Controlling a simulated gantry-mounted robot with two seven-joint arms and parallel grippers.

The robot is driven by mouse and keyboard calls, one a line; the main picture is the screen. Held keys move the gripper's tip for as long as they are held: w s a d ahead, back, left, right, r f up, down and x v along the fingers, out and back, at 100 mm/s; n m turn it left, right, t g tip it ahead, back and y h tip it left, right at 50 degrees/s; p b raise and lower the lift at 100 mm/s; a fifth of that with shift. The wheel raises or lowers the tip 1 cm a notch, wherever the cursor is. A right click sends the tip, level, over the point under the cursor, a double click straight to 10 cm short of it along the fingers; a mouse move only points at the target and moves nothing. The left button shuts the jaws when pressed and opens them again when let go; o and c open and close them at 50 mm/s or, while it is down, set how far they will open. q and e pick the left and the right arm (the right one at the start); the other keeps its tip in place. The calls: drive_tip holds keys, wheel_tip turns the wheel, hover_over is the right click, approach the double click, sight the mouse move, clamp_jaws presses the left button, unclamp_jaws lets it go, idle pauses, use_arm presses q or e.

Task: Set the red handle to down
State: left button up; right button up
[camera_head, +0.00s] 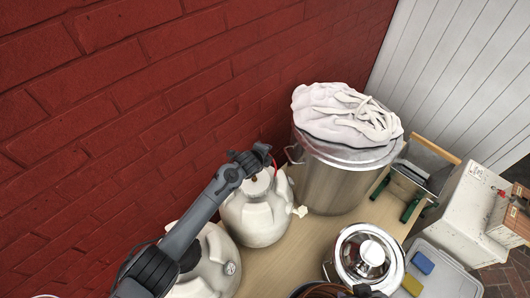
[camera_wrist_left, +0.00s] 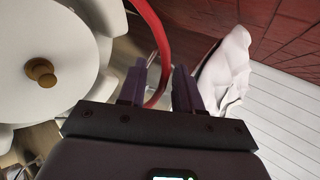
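The red handle (camera_wrist_left: 163,55) is a thin curved band in the left wrist view. It arcs beside the white keg (camera_wrist_left: 70,50) with a brass knob and passes between my left gripper's (camera_wrist_left: 160,85) two dark fingers. The fingers stand apart with a gap around the band; I cannot tell whether either touches it. In the head view my left gripper (camera_head: 252,160) is over the top of the keg (camera_head: 257,212), and only a bit of the red handle (camera_head: 275,164) shows beside the fingers. The handle's lower ends are hidden. My right gripper is not in view.
A steel pot (camera_head: 338,180) topped with white cloth stands close right of the keg. A second white keg (camera_head: 215,268) stands in front. The red brick wall (camera_head: 130,110) is close behind.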

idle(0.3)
use_arm(q)
drive_tip(key=p+v, duration=0.2)
drive_tip(key=v, duration=0.8)
drive_tip(key=shift+s+r, duration=0.2)
drive_tip(key=shift+s, duration=0.15)
drive_tip(key=shift+a, duration=0.1)
